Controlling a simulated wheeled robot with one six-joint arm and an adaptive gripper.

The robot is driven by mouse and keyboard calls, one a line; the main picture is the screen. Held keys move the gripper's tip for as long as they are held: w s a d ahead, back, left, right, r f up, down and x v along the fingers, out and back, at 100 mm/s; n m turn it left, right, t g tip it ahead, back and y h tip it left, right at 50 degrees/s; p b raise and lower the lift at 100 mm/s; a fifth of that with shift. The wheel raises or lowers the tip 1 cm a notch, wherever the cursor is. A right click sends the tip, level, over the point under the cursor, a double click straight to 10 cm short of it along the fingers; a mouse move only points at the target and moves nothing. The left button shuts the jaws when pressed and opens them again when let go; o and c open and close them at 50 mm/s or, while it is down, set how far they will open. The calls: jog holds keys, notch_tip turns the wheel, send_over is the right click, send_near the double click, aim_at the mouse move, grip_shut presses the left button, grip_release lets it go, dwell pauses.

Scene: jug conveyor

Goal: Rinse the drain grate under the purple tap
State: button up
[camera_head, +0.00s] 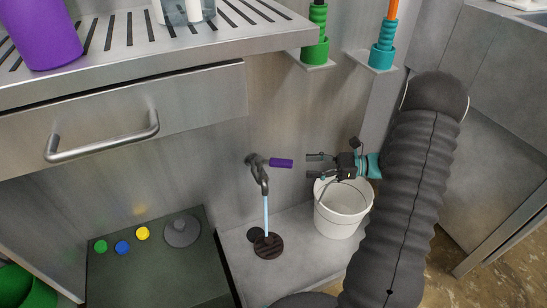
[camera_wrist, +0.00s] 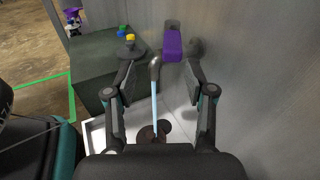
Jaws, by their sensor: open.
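The tap (camera_head: 260,177) is on the grey wall, with a purple handle (camera_head: 281,163) pointing right. A blue stream of water (camera_head: 266,217) falls from its spout onto the drain grate (camera_head: 268,246), a dark round slotted disc. The grate lies in the pale basin, partly beside a dark round drain hole (camera_head: 254,234). In the wrist view the grate (camera_wrist: 148,134) is partly hidden by my gripper's body. My gripper (camera_head: 309,165) is open and empty, just right of the handle and apart from it. The purple handle (camera_wrist: 172,43) shows between its fingers in the wrist view.
A white bucket (camera_head: 342,212) stands below my gripper. A dark green bench (camera_head: 150,265) with coloured knobs is at left. Above are a steel drawer (camera_head: 200,105), a slotted counter with a purple jug (camera_head: 40,35), and wall-shelf bottles (camera_head: 316,45).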

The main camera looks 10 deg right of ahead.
aim_at(273, 160)
jog(key=shift+m+t, duration=0.7)
jog(key=x, duration=0.8)
jog(key=w+f+p+x, duration=0.1)
jog(key=x, duration=0.3)
grip_shut()
